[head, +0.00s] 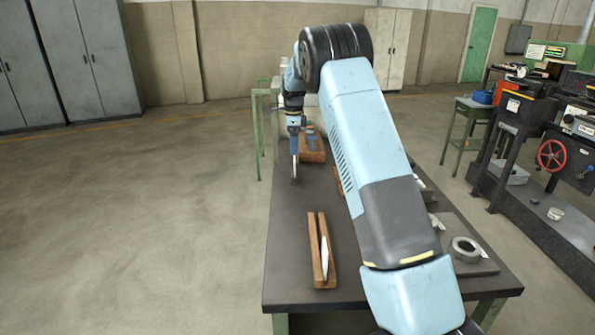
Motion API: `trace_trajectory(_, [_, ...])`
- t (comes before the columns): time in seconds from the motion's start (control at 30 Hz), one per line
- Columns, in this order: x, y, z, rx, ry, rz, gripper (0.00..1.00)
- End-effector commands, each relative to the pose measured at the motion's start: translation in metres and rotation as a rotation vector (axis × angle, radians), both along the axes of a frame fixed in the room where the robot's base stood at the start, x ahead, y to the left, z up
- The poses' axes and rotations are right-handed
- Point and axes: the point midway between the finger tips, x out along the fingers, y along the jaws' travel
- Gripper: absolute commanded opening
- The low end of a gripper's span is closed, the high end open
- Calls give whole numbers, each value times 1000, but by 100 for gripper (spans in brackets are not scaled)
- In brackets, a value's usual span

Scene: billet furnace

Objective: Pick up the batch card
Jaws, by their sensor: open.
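A thin white upright piece (324,257), which looks like the batch card, stands in the slot of a wooden holder (319,225) near the front of the dark table. It is seen nearly edge-on, so no writing shows. My gripper (294,178) points down over the far left part of the table, beyond the holder and apart from it. It is small in the view, and its jaws are open. I cannot tell whether its tips touch the tabletop.
The dark table (289,275) has bare room around the holder. A wooden block (312,149) with a bluish item stands behind my gripper. A metal ring (465,249) on a plate lies at the right. My arm hides the table's middle. Machines with a red handwheel (552,156) stand further right.

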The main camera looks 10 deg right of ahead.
Motion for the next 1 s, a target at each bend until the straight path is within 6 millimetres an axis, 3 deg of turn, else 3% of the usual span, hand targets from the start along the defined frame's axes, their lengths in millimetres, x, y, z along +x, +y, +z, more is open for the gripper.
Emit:
trace_trajectory(0.1, [0, 0, -19, 0, 2, 0, 96])
trace_trajectory(0.47, [0, -2, -39, 0, 1, 0, 96])
trace_trajectory(0.8, [0, -4, -81, -1, 1, 0, 96])
trace_trajectory(1.0, [0, -4, -85, -1, 0, 0, 96])
